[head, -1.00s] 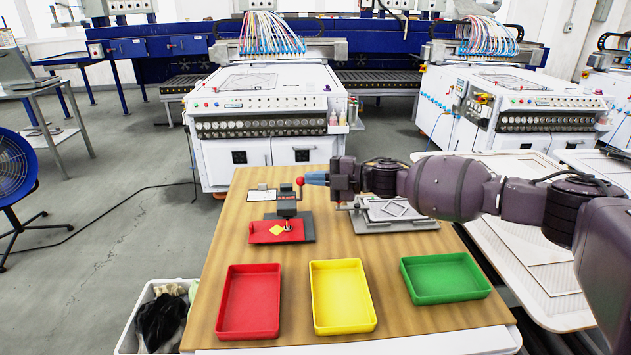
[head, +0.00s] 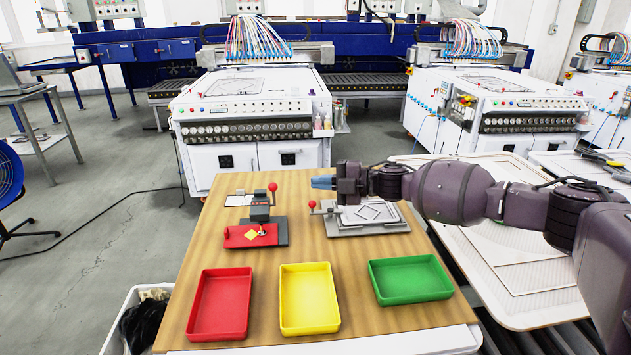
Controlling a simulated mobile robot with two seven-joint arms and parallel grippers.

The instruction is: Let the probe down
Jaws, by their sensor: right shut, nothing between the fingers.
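The probe fixture has a dark grey head (head: 260,212) above a red plate (head: 238,238) at the table's back left. A lever with a red ball knob (head: 272,187) stands up at the head's right side. A small metal probe tip (head: 262,232) shows below the head, close to the plate; whether it touches is too small to tell. A yellow diamond piece (head: 251,235) lies on the red plate beside the tip. My right gripper (head: 322,182), with blue fingers, is shut and empty to the right of the knob, apart from it. My left gripper is out of view.
Red (head: 221,304), yellow (head: 309,300) and green (head: 411,280) empty trays line the front of the wooden table (head: 210,250).

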